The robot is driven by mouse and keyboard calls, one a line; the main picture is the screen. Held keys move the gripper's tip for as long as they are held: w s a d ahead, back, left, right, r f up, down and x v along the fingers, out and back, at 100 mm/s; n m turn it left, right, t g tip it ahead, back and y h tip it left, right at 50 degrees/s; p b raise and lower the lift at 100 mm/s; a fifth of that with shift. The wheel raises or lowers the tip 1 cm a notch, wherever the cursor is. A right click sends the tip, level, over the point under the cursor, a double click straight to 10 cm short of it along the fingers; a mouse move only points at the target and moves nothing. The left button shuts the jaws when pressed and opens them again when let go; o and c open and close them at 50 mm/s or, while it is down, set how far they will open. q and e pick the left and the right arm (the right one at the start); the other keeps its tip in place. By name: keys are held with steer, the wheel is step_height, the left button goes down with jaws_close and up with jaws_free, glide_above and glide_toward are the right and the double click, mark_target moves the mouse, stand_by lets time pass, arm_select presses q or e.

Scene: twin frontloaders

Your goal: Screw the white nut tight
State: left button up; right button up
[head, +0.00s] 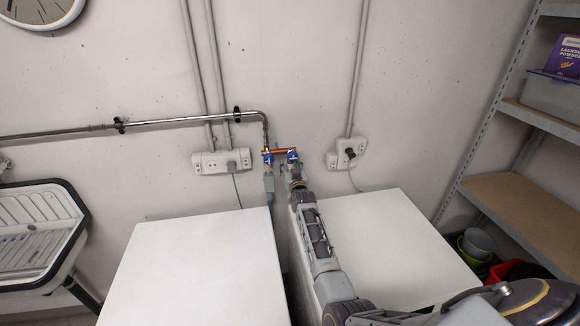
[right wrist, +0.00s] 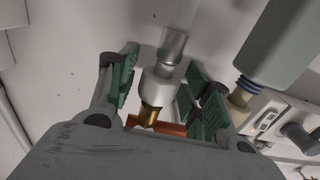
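The white nut (right wrist: 158,87) is in the middle of the right wrist view, between a brass threaded fitting (right wrist: 149,114) and a grey hose end (right wrist: 172,46). My right gripper (right wrist: 160,82) is open around it, with green-padded fingers on both sides and a visible gap on each side. In the head view my right gripper (head: 294,181) is up at the right blue-handled tap (head: 292,156), and hides the nut there. My left gripper is in neither view.
A left blue-handled tap (head: 268,158) with a thick grey hose connector (right wrist: 283,38) is close beside my right gripper. A copper pipe (right wrist: 171,128) joins the taps. Sockets (head: 221,162) flank them. Two white machine tops (head: 200,265) stand below, with a narrow gap between.

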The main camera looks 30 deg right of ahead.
steer(key=c, duration=0.8)
steer(key=shift+c, duration=0.2)
steer(key=shift+w, duration=0.15)
steer(key=shift+d+r+y, duration=0.15)
steer(key=shift+r+y, duration=0.15)
steer(key=shift+r, duration=0.05)
steer(key=shift+w+f+n+y, duration=0.1)
steer(key=shift+n+y, duration=0.5)
steer(key=shift+n+t+y, duration=0.3)
steer(key=shift+t+y, duration=0.1)
steer(key=shift+n+y+b, duration=0.3)
steer(key=shift+y+b, duration=0.1)
steer(key=shift+y, duration=0.1)
steer(key=shift+n+y+b, duration=0.35)
steer(key=shift+n+y, duration=0.05)
steer(key=shift+y, duration=0.1)
steer(key=shift+f+y, duration=0.1)
steer(key=shift+y, duration=0.4)
